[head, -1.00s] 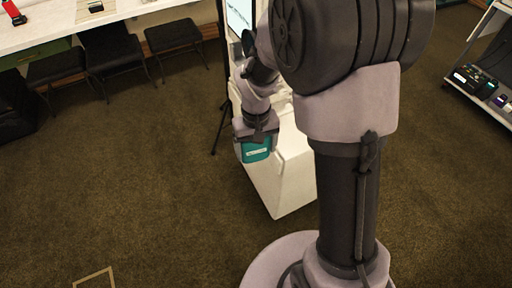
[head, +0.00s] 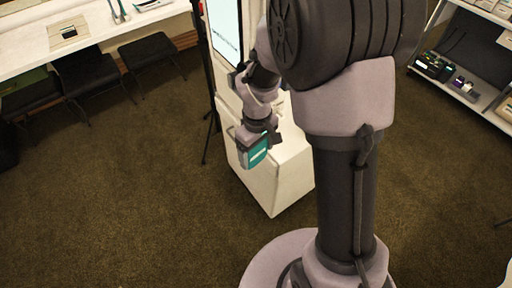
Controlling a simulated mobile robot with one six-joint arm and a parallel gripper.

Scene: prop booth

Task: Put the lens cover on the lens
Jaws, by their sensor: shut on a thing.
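My gripper (head: 258,143) is in the middle of the head view, pointing down beside a white pedestal. It is shut on a teal block-like thing (head: 257,156) with a white label. I cannot tell whether this is the lens cover. The gripper partly hides its top. I cannot make out a lens or a camera in this view.
The white pedestal (head: 270,191) stands close behind my gripper, below a lit screen (head: 223,30). A white counter (head: 75,30) with black stools (head: 147,50) is at the left back. A shelf (head: 478,88) stands at the right. The carpet at left is clear.

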